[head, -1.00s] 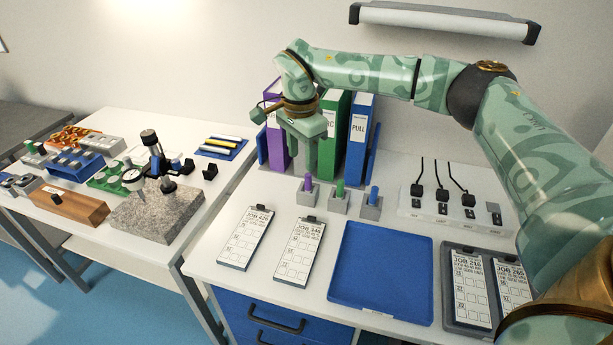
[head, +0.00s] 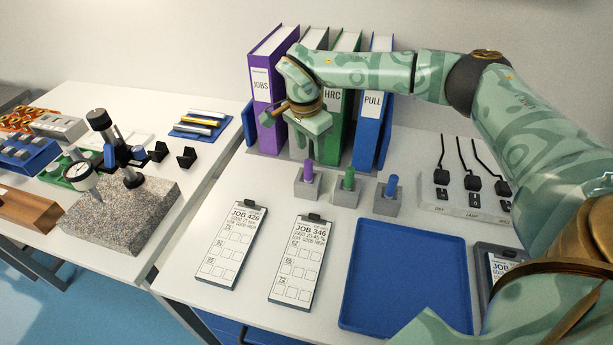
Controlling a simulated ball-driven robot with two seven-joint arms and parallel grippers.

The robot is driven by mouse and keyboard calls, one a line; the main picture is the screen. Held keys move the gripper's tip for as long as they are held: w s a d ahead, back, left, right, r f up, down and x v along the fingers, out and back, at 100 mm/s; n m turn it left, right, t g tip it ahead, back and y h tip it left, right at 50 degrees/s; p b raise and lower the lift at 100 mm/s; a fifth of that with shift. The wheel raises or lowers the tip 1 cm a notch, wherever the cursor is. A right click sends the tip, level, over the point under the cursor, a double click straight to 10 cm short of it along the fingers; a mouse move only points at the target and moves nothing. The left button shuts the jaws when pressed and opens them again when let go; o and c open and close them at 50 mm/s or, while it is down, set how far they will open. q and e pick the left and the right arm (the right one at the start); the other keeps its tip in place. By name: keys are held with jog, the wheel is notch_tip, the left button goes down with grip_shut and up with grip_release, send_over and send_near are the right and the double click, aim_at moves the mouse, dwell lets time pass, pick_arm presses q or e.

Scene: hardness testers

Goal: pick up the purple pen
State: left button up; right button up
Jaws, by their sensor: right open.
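The purple pen (head: 308,172) stands upright in a small grey block holder (head: 307,189) on the white table. My right gripper (head: 306,152) is light green and open. It points down just above and behind the top of the pen, with nothing between its fingers. I cannot tell whether the fingertips are level with the pen's top. My left gripper is not in view.
A green pen (head: 348,179) and a blue pen (head: 391,186) stand in similar blocks to the right. Binders, including a purple one (head: 264,92), stand close behind the gripper. A blue tray (head: 406,275) and job cards (head: 231,245) lie in front.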

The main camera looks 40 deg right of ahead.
aim_at(308, 161)
jog(key=shift+f, duration=0.65)
jog(key=shift+s+f+b, duration=0.1)
jog(key=shift+f+b, duration=0.2)
jog(key=shift+f, duration=0.05)
jog(key=f, duration=0.1)
jog(key=f+b, duration=0.1)
jog(key=f, duration=0.2)
jog(key=shift+s+a+f+b, duration=0.1)
jog(key=shift+a+b, duration=0.2)
jog(key=shift+b, duration=0.1)
jog(key=shift+f, duration=0.25)
jog(key=shift+r, duration=0.1)
grip_shut()
